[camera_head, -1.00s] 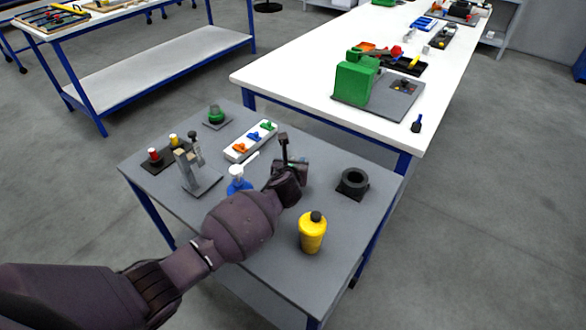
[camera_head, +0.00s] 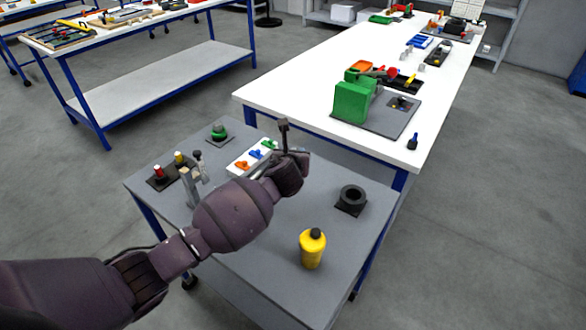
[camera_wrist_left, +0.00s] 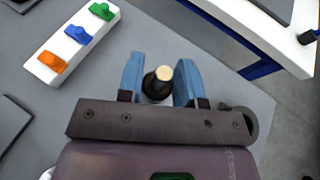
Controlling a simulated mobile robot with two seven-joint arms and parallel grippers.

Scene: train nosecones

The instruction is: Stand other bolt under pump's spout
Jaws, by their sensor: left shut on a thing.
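My left gripper (camera_head: 288,152) is raised over the grey cart. In the left wrist view its two blue fingers (camera_wrist_left: 159,84) are shut on a dark bolt (camera_wrist_left: 157,88) with a round tan end. In the head view the dark bolt (camera_head: 284,128) sticks up above the fingers, roughly upright. The blue pump bottle with a white spout, seen earlier on the cart, is hidden behind my left arm. A dark blue, bolt-like piece (camera_head: 413,141) stands near the corner of the white table. My right gripper is out of view.
The grey cart (camera_head: 260,270) also holds a yellow bottle (camera_head: 312,248), a black ring on a plate (camera_head: 351,198), a white strip of coloured knobs (camera_wrist_left: 57,55), a grey stand (camera_head: 190,186) and a green button (camera_head: 219,131). The white table (camera_head: 300,98) bears a green machine (camera_head: 354,100).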

